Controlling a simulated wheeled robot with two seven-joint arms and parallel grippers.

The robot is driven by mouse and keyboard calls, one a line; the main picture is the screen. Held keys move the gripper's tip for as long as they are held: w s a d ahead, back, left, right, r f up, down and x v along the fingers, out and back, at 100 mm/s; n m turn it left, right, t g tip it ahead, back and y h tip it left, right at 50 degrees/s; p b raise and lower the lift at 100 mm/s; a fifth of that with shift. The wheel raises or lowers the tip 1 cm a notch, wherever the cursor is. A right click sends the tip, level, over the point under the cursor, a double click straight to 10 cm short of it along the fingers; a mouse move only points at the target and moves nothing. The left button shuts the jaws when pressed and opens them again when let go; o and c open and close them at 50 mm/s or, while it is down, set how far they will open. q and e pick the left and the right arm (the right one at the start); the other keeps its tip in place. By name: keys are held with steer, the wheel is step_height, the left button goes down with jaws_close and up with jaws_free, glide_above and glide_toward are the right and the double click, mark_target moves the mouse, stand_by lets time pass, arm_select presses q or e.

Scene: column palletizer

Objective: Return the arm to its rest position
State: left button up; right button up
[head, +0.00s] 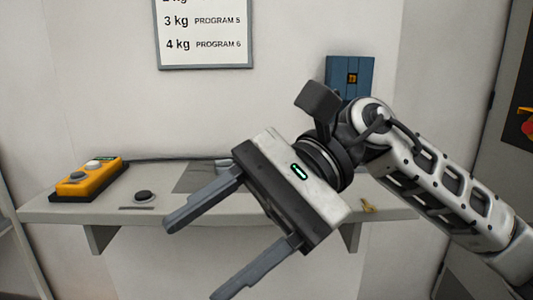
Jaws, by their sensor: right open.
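My right arm comes in from the right side of the head view. Its gripper (195,256) is open, with the two fingers wide apart and nothing between them. The fingers point down and to the left, in front of the grey wall shelf (230,207). The gripper and arm hide part of the shelf's middle and right. My left gripper is not in the view.
A yellow box with buttons (90,178) stands at the shelf's left end. A dark round knob (144,197) is to its right. A blue box (350,77) and a weight-program sign (205,35) are on the wall. A small yellowish object (370,206) lies at the right.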

steer(key=w+d+f+n+t+y, duration=0.2)
steer(key=w+n+t+y, duration=0.15)
steer(key=n+t, duration=0.6)
steer(key=w+d+f+n+t+y+p, duration=0.1)
steer(key=w+n+t+y, duration=0.4)
steer(key=n, duration=0.8)
steer(key=w+d+f+n+t+y, duration=0.1)
steer(key=w+d+f+n+t, duration=0.15)
steer(key=n+t, duration=0.7)
steer(key=w+d+f+m+t+h, duration=0.25)
steer(key=d+f+m+h, duration=0.25)
steer(key=f+m+h, duration=0.6)
steer(key=s+d+f+m+g+h, duration=0.3)
steer(key=s+f+m, duration=0.4)
steer(key=f, duration=0.4)
steer(key=s+d+f+m+g+h+p, duration=0.1)
steer(key=s+d+f+m+g+h, duration=0.2)
steer(key=s+f+m, duration=0.4)
step_height(320, 180, down, 5)
steer(key=shift+s+d+r+g, duration=0.2)
steer(key=shift+d+g, duration=0.5)
steer(key=shift+g, duration=0.35)
